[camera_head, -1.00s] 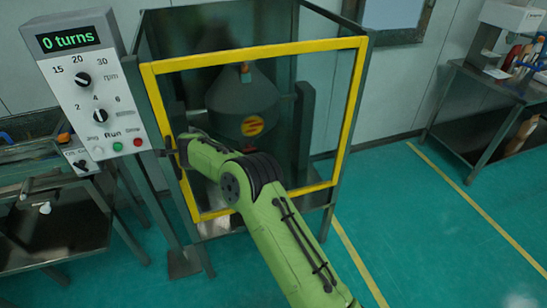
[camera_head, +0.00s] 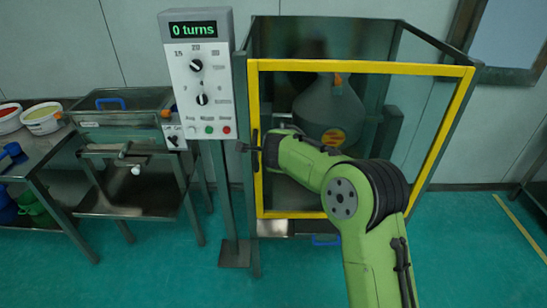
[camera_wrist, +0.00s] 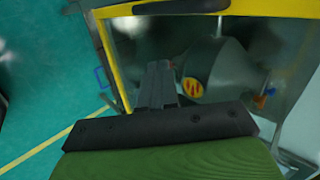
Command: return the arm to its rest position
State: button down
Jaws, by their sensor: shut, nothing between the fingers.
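My green arm reaches up from the bottom right in the head view. My gripper (camera_head: 245,147) is at the left side of the yellow-framed door (camera_head: 254,190), close to its dark handle (camera_head: 256,150). I cannot tell whether it touches the handle. In the wrist view my gripper (camera_wrist: 160,68) shows as dark fingers held together with nothing between them, in front of the glazed door (camera_wrist: 122,45). Behind the door a grey vessel (camera_head: 328,105) with a red and yellow label stands in the cabinet.
A control box (camera_head: 200,75) on a post reads "0 turns", just left of the cabinet. Further left are the sieve bench (camera_head: 130,200) and a table (camera_head: 40,165) with bowls and a blue scoop. Green floor (camera_head: 300,275) is open in front.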

jog(key=s+d+r+n+h, duration=0.1)
jog(key=s+d+r+n, duration=0.25)
jog(key=s, duration=0.35)
jog(key=s+d+r+n+g, duration=0.1)
jog(key=s+d+r+n, duration=0.25)
jog(key=s, duration=0.35)
jog(key=s+d+r+n+h, duration=0.1)
jog(key=s+d+r+n, duration=0.1)
jog(key=s+d+r, duration=0.3)
jog(key=s+d+f+n+g, duration=0.1)
jog(key=s+n, duration=0.1)
jog(key=s, duration=0.6)
jog(key=s+d+f+n, duration=0.2)
jog(key=s+n, duration=0.1)
jog(key=s, duration=0.5)
jog(key=s+d+f+n+g, duration=0.1)
jog(key=s+f+n, duration=0.1)
jog(key=s, duration=0.6)
jog(key=shift+d+n+g+y, duration=0.3)
jog(key=shift+d+y, duration=0.05)
jog(key=shift+y, duration=0.05)
jog(key=shift+r, duration=0.1)
